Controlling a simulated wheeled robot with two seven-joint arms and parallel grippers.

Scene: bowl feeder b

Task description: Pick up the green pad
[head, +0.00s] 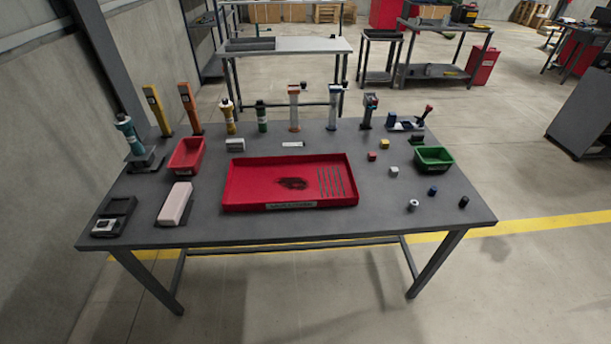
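No thing that I can clearly make out as a green pad shows in the head view. A small dark block (416,139), perhaps greenish, lies behind the green bin (434,158) at the right of the table; it is too small to tell what it is. A pale pink-white pad-like block (175,203) lies on a dark base at the front left. Neither of my grippers is in view.
The grey table (300,227) holds a large red tray (232,185) in the middle and a red bin (187,155) at the left. Several upright tools line the back edge. Small cubes and cylinders lie at the right. The front strip is mostly clear.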

